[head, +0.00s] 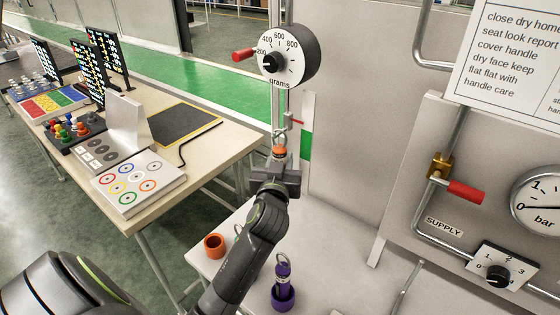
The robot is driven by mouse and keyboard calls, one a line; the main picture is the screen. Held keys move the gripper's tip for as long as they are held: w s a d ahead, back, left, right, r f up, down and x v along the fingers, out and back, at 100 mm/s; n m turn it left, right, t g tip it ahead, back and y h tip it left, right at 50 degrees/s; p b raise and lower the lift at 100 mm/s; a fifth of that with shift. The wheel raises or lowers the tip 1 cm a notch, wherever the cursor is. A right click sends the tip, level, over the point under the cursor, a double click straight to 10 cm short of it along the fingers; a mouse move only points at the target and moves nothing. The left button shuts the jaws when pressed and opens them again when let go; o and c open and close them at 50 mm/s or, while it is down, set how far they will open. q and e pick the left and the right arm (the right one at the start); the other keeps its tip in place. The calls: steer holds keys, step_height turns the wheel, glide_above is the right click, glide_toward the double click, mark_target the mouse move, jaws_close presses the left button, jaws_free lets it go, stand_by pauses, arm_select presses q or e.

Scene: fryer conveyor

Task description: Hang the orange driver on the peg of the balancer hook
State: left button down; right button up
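My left gripper (279,163) is raised in the middle of the head view, under the dial scale. It appears shut on the orange driver (280,151), of which only a small orange part shows above the fingers. A metal ring or hook (280,134) is just above the orange part, in line with the rod under the scale. At this size I cannot tell the driver's ring from the balancer hook and its peg, or whether they touch. My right gripper is not in view.
An empty orange holder (214,246) and a purple driver (282,268) in a purple holder (283,297) stand on the white bench below. The grams dial (286,56) has a red handle (243,55). A supply panel (440,225) with a red-handled valve is at right.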

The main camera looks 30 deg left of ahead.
mark_target(279, 130)
arm_select(q)
steer(key=shift+r, duration=0.1)
steer(key=c, duration=1)
jaws_free()
step_height(279, 130, up, 10)
